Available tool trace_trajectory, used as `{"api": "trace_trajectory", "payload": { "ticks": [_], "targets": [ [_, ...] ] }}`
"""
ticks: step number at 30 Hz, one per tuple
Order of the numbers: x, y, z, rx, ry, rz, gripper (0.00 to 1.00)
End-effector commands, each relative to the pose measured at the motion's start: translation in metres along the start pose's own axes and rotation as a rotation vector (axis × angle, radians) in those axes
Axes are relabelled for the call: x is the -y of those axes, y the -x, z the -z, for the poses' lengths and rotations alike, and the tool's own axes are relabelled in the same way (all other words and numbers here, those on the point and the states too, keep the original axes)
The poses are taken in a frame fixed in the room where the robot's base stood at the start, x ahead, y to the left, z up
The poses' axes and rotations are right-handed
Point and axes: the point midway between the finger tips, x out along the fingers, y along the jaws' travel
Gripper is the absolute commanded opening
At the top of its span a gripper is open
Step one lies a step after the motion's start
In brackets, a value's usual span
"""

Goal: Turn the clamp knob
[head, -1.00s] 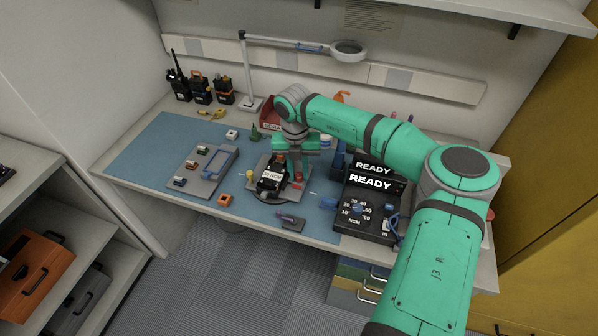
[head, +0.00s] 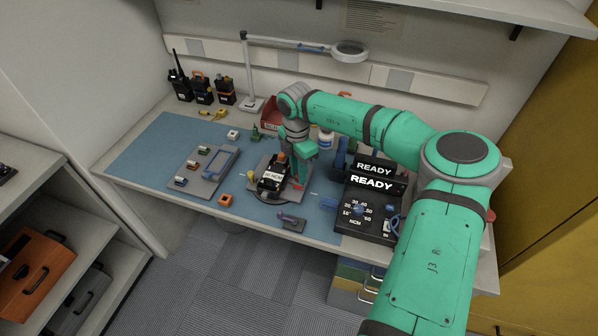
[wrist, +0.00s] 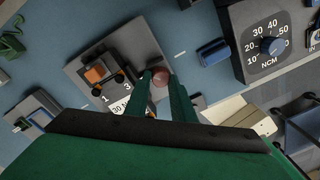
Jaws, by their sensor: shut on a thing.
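The clamp knob (wrist: 159,78) is a round reddish knob on a grey fixture plate (wrist: 138,42). In the wrist view it sits between the two green fingers of my gripper (wrist: 161,86), which is shut on it. In the head view my gripper (head: 299,178) reaches down at the right side of the fixture and mostly hides the knob. A black radio unit with an orange part and a white "30 NCM" label (head: 271,176) stands on the fixture, just left of my gripper.
A black torque box (head: 367,212) with a blue dial and "READY" displays stands to the right. A grey tray (head: 211,186) with small coloured parts lies to the left. A magnifier lamp (head: 349,51) stands behind. The blue mat (head: 150,150) is clear at far left.

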Motion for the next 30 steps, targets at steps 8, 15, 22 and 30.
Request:
{"api": "trace_trajectory", "payload": {
  "ticks": [8,15,22,30],
  "targets": [
    [-0.0013,0.0021,-0.0020,-0.003,-0.132,-0.004,0.00],
    [-0.0011,0.0020,-0.0023,-0.005,-0.175,-0.003,0.00],
    [-0.0008,0.0020,-0.0026,-0.005,-0.181,-0.003,0.00],
    [-0.0005,0.0016,-0.0024,-0.005,-0.180,-0.002,0.41]
  ]
}}
